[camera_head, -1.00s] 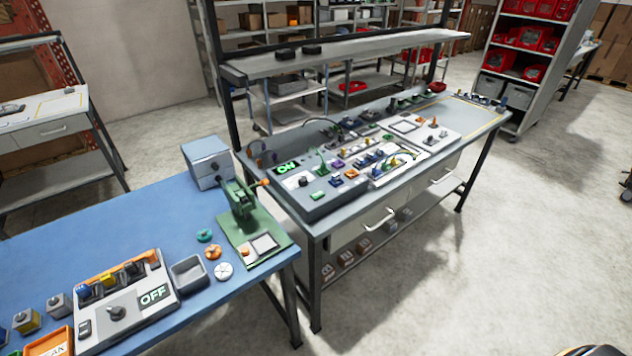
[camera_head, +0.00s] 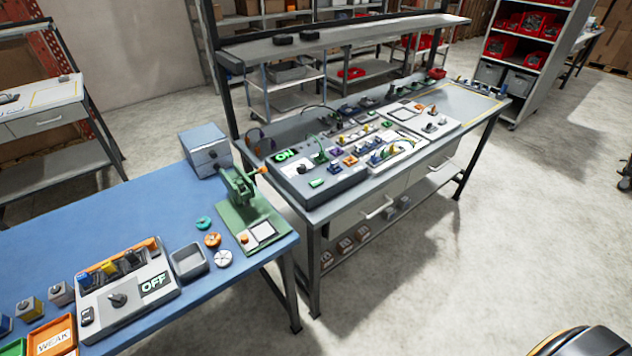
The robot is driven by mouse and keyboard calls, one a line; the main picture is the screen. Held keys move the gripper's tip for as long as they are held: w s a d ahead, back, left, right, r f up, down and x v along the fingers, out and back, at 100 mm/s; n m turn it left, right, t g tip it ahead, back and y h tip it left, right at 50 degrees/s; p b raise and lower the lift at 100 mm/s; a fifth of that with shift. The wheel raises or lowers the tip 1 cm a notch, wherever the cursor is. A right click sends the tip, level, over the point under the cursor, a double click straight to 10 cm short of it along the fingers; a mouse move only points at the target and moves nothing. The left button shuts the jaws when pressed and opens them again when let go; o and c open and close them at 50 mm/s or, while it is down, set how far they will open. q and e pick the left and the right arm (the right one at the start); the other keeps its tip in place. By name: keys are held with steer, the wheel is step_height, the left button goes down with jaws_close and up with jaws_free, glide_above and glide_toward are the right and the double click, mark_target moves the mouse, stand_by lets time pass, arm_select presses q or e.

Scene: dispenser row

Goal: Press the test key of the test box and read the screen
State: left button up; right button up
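Two boxes with lit screens are in view, and I cannot tell for sure which is the test box. A grey box (camera_head: 125,308) on the blue table at lower left has a dark knob, a small dark key (camera_head: 87,316), coloured blocks along its back and a screen (camera_head: 154,282) reading OFF. Neither of my grippers shows.
A green hand press (camera_head: 243,197) stands at the blue table's right end, beside a grey bin (camera_head: 188,262) and small round parts. A tray (camera_head: 52,339) labelled WEAK lies at the lower left. Many small parts crowd the farther bench.

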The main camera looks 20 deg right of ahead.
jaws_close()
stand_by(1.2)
